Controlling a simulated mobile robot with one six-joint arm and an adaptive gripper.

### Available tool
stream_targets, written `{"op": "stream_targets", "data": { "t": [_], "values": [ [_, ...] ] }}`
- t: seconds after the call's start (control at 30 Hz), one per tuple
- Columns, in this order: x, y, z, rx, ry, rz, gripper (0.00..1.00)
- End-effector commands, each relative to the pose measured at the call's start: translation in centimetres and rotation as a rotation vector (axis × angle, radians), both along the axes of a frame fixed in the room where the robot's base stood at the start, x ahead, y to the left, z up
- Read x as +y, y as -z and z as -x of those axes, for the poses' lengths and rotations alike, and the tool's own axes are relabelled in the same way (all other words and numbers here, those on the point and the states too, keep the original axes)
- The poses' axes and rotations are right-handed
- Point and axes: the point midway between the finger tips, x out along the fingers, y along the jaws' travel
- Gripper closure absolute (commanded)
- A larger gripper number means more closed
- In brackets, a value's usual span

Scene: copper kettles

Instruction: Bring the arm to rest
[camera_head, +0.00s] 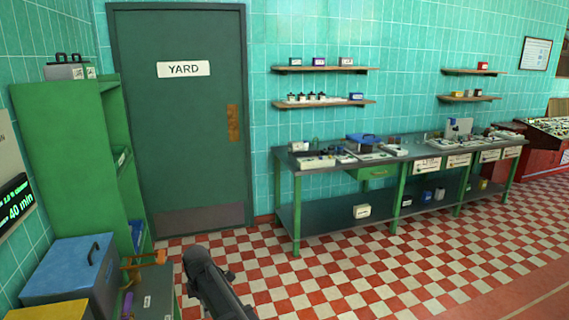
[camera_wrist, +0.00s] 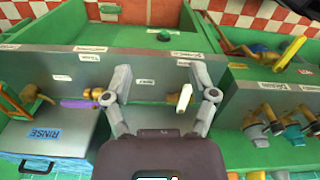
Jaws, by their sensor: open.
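My gripper (camera_wrist: 162,88) shows in the wrist view with its two grey fingers spread apart, open and with nothing clasped between them. Behind the fingers is a grey panel with small white labels. In the head view a dark part of my arm (camera_head: 215,285) reaches in at the bottom, left of centre, over the checkered floor. My fingertips are not clearly seen there.
In the wrist view, several brass-ended tools (camera_wrist: 275,128) stand at right, and a grey-blue box marked RINSE (camera_wrist: 45,135) at lower left. In the head view, a green cabinet (camera_head: 70,150) and blue box (camera_head: 65,270) stand left, a workbench (camera_head: 330,172) right. The checkered floor (camera_head: 400,270) is open.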

Motion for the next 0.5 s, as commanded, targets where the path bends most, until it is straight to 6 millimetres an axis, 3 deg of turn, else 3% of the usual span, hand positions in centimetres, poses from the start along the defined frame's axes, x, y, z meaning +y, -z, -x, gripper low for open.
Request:
{"op": "stream_targets", "data": {
  "t": [0.03,0.1,0.5],
  "values": [
    [-2.7,0.7,0.3,0.000,0.083,0.000,0.26],
    [-5.6,1.1,0.2,0.000,0.198,0.000,0.26],
    [-21.0,3.6,2.2,0.000,0.854,0.000,0.26]
  ]
}}
